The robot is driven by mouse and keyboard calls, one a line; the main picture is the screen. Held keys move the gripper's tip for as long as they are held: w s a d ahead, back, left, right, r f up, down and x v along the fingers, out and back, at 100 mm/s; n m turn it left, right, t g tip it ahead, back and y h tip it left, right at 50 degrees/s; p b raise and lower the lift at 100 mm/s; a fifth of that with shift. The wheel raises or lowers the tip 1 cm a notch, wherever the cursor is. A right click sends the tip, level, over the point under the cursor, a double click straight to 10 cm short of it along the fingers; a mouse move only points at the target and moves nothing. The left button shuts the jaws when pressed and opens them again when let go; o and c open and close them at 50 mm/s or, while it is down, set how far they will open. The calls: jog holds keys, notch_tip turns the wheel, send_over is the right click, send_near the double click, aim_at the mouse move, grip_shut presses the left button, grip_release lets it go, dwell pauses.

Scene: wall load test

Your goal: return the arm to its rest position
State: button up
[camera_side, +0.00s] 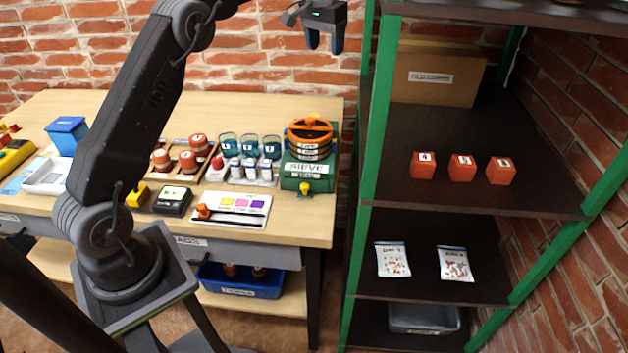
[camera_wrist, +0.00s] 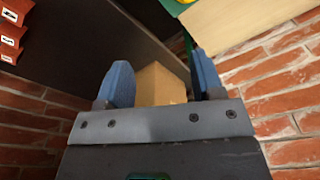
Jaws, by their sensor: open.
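My gripper (camera_side: 325,40) hangs high at the top middle of the side view, above the back right of the wooden table (camera_side: 318,228) and left of the green-posted shelf rack (camera_side: 378,110). Its two blue fingers point down, apart, with nothing between them. In the wrist view my gripper (camera_wrist: 158,85) also shows open. A cardboard box (camera_wrist: 160,84) appears beyond the gap between its fingers, not held. The same cardboard box (camera_side: 436,74) stands on the rack's upper shelf in the side view.
Three orange blocks (camera_side: 461,168) with number labels stand on the rack shelf. Two bags (camera_side: 393,260) lie on the shelf below. A sieve stack (camera_side: 310,140) stands on the table beneath my gripper, near several jars (camera_side: 250,146). A brick wall (camera_side: 250,50) is behind.

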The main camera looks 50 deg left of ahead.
jog(key=s+d+r+m+t, duration=0.1)
jog(key=s+d+r, duration=0.3)
jog(key=s+d, duration=0.3)
jog(key=s+d+r+m+t, duration=0.1)
jog(key=s+d+r, duration=0.3)
jog(key=s, duration=0.5)
jog(key=s+d+f, duration=0.2)
jog(key=s+f, duration=0.1)
jog(key=s, duration=0.3)
jog(key=s+d+f+t, duration=0.1)
jog(key=s+d+f, duration=0.2)
jog(key=s, duration=0.4)
jog(key=s+d+f+m+t, duration=0.1)
jog(key=s+d+f, duration=0.1)
jog(key=s+f, duration=0.2)
jog(key=s, duration=0.3)
jog(key=shift+d+f, duration=0.2)
jog(key=shift+d, duration=0.1)
jog(key=shift+w+r, duration=0.1)
